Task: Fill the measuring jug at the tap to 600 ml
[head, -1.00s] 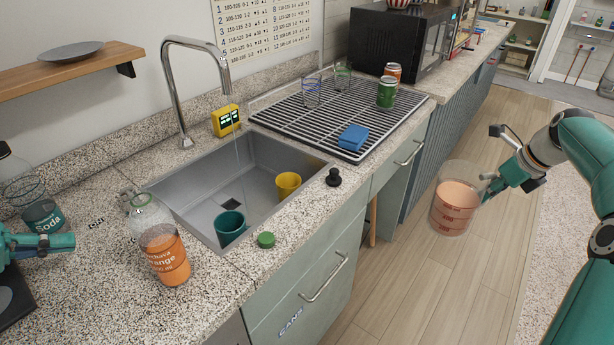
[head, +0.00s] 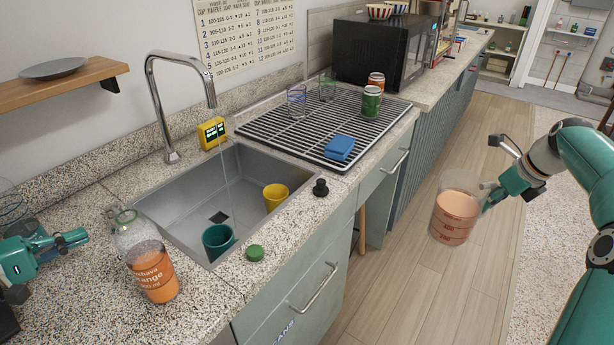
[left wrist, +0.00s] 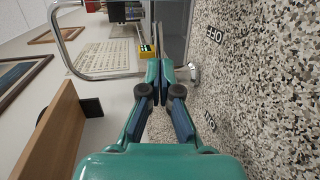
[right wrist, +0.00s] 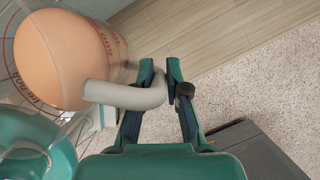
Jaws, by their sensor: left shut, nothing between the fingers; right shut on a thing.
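The clear measuring jug (head: 455,212) with red markings holds orange liquid. It hangs over the floor, right of the counter. My right gripper (head: 489,196) is shut on its handle, which shows in the right wrist view (right wrist: 130,95). The steel tap (head: 160,105) arches over the sink (head: 172,212), and a thin stream falls from its spout. My left gripper (head: 82,237) is shut and empty above the counter at the left.
A teal cup (head: 218,240) and a yellow cup (head: 276,196) stand in the sink. A bottle of orange drink (head: 152,272) stands near the left gripper. A green cap (head: 255,252) and black stopper (head: 320,187) sit on the front edge. A yellow display box (head: 211,133) stands behind.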

